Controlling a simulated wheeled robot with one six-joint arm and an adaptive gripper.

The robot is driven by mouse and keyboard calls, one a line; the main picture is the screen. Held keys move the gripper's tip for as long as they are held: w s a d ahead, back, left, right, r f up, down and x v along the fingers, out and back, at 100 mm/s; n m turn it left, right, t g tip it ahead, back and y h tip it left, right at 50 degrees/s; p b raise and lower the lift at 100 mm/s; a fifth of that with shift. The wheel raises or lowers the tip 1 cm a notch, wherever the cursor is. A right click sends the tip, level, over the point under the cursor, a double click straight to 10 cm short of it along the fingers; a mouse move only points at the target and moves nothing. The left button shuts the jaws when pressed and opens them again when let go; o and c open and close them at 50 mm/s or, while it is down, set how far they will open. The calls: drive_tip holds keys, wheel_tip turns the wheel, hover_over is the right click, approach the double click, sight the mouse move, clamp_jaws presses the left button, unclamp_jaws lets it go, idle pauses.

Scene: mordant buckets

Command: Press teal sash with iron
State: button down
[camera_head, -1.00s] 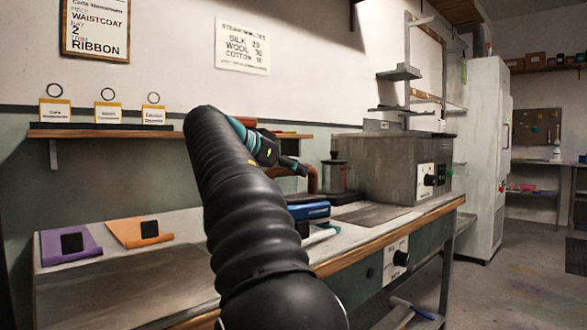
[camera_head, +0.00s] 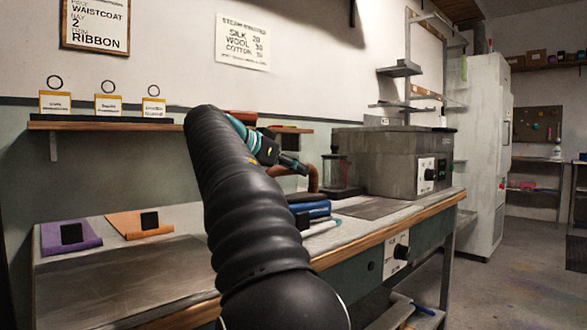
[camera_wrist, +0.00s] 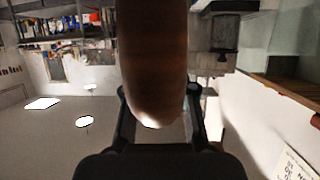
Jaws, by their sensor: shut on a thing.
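My gripper (camera_head: 292,164) is above the bench's middle and shut on a brown curved handle (camera_head: 313,178), which I take for the iron's. In the wrist view the brown rounded handle (camera_wrist: 152,65) stands large between the two fingers. Below my gripper a blue and black item (camera_head: 316,208) is on or just above the bench; I cannot tell whether it joins the handle. A pale strip with a teal edge (camera_head: 322,228) lies under it, perhaps the teal sash. My arm hides much of this spot.
A purple cloth (camera_head: 88,240) and an orange cloth (camera_head: 122,222), each with a black block, lie on the bench's left. A grey metal box (camera_head: 385,160) and a glass jar (camera_head: 334,168) stand at the back right. A shelf with cards (camera_head: 100,126) hangs behind.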

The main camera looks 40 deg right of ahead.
drive_tip(key=shift+f+b, duration=0.5)
idle(3.0)
drive_tip(key=shift+r+p, duration=2.3)
drive_tip(key=shift+r, duration=0.25)
